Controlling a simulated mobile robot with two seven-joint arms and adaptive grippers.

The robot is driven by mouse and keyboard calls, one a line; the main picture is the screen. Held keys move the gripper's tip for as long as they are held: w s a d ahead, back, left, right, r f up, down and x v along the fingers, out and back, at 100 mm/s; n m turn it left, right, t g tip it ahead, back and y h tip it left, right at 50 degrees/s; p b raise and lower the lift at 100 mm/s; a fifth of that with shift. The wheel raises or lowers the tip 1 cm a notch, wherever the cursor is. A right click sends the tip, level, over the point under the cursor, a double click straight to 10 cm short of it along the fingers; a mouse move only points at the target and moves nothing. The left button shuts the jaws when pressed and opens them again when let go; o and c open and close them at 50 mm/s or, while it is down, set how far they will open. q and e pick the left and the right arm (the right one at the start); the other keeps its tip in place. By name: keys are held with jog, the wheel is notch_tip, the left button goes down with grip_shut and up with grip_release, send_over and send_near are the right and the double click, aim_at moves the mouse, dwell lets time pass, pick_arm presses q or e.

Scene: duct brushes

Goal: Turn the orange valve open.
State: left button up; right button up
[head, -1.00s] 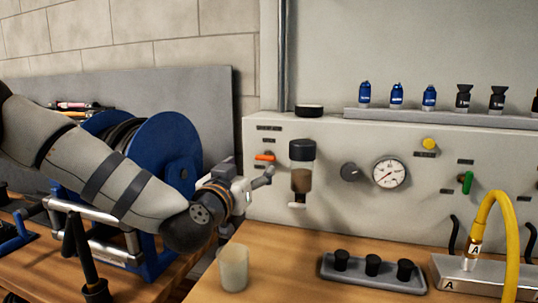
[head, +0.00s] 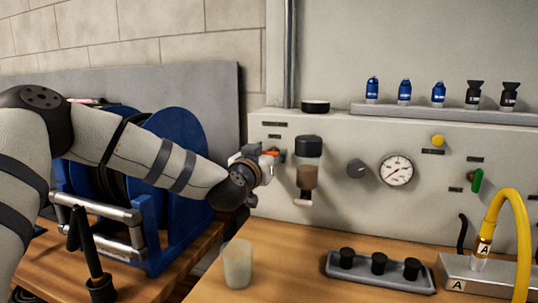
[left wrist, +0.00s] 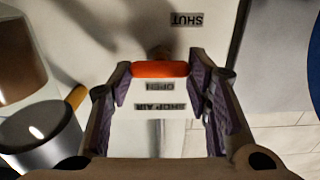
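The orange valve (head: 270,154) is on the grey panel, left of the clear filter bowl, partly hidden by my left gripper. In the left wrist view its orange handle (left wrist: 160,69) lies crosswise between my fingertips. In the left wrist view the gripper (left wrist: 160,76) has a finger at each end of the handle; firm contact cannot be told. My right gripper is out of view.
The filter bowl (head: 307,175) is close right of the valve. A knob (head: 356,168), gauge (head: 396,170) and green lever (head: 477,180) are further right. A cup (head: 237,263) and a tray of black plugs (head: 380,285) stand on the bench. A blue reel (head: 180,225) is left.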

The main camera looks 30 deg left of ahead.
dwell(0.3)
pick_arm(q)
jog(key=n, duration=0.2)
jog(key=shift+a+n+p, duration=0.1)
jog(key=shift+n+p, duration=0.25)
jog(key=shift+n, duration=0.05)
jog(key=shift+a+f+n, duration=0.1)
jog(key=shift+f+n, duration=0.1)
jog(key=shift+n, duration=3.5)
jog(key=shift+f+n, duration=0.15)
jog(key=shift+n, duration=3.55)
jog(key=o, duration=1.2)
jog(key=shift+c, duration=0.2)
